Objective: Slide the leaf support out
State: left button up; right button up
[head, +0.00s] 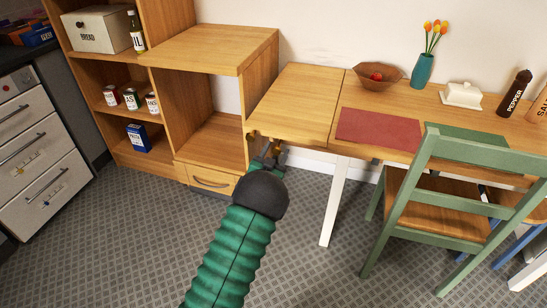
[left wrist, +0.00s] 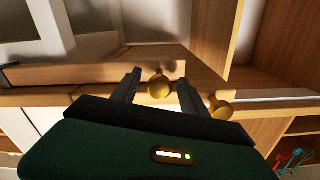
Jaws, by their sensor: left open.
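The wooden table's leaf (head: 293,103) is at its left end, level with the tabletop. A brass knob (head: 251,135) shows under the leaf's left front corner. In the left wrist view one round brass knob (left wrist: 159,87) is between my fingers, and a second knob (left wrist: 220,110) is just outside the right finger. My left gripper (head: 268,152) is at the leaf's front edge; it also shows in the left wrist view (left wrist: 158,88), open around the first knob. I cannot tell whether the fingers touch it. The leaf support itself is mostly hidden by the leaf and gripper. My right gripper is out of view.
A wooden shelf unit (head: 215,45) with a drawer (head: 210,180) stands close on the left. A green chair (head: 430,185) and a white table leg (head: 334,205) are to the right. A red placemat (head: 378,130), bowl (head: 378,77) and vase (head: 422,70) are on the table.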

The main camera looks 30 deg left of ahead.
pick_arm(q)
jog(key=p+v, duration=0.3)
jog(key=v, duration=1.3)
jog(key=shift+s+p, duration=0.3)
jog(key=shift+p, duration=0.05)
jog(key=shift+d, duration=0.1)
